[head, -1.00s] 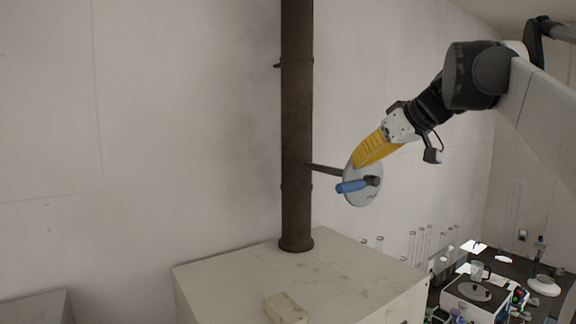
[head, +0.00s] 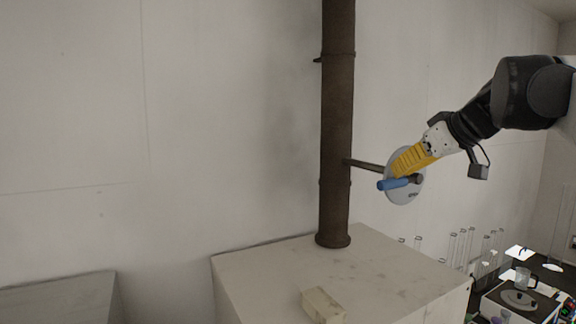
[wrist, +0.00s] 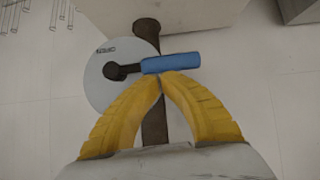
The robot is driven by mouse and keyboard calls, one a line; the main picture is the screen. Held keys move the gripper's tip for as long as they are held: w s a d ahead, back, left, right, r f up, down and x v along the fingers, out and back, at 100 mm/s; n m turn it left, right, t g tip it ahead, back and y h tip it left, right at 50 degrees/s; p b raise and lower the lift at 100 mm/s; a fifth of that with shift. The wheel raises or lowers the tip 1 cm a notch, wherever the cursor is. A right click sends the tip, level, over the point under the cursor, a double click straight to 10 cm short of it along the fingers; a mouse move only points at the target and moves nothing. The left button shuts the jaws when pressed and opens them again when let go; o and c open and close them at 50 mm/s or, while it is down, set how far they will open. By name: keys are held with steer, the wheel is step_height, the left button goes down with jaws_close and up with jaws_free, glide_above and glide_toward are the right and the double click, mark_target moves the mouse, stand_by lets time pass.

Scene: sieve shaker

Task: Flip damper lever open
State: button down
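The damper lever has a blue handle (head: 392,184) on a dark pivot, in front of a round pale disc (head: 408,193) with small lettering. In the head view the handle points left and slightly down from the pivot. In the wrist view the blue handle (wrist: 171,63) lies level, right of the pivot, over the disc (wrist: 108,88). My gripper (head: 397,171) has yellow fingers, and their tips sit right at the handle's upper side. In the wrist view the fingertips (wrist: 162,76) come together at the handle's near edge with nothing visible between them. Exact contact is unclear.
A rusty vertical pipe (head: 336,130) carries the lever on a side rod (head: 366,165). It stands on a pale box (head: 385,270) with a small beige block (head: 322,304) on top. Glass tubes and bench equipment (head: 518,300) stand at lower right. A plain wall is behind.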

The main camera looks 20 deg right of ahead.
steer(key=shift+a+f+n+h+b, duration=0.15)
steer(key=shift+f+n+h+b, duration=0.15)
steer(key=shift+f, duration=0.05)
steer(key=shift+s+a+f+n+t+h+b, duration=0.15)
steer(key=shift+f+n+h+b, duration=0.15)
steer(key=shift+f+h+b, duration=0.2)
steer(key=shift+w+a+f+n+t+h+b, duration=0.15)
steer(key=shift+f+n+h+b, duration=0.15)
steer(key=shift+f+h+b, duration=0.15)
steer(key=d+f+n+t+h+b, duration=0.3)
steer(key=f+n+h+b, duration=0.3)
steer(key=b, duration=0.2)
steer(key=shift+w+d+f, duration=0.15)
steer(key=shift+f, duration=0.2)
stand_by(0.5)
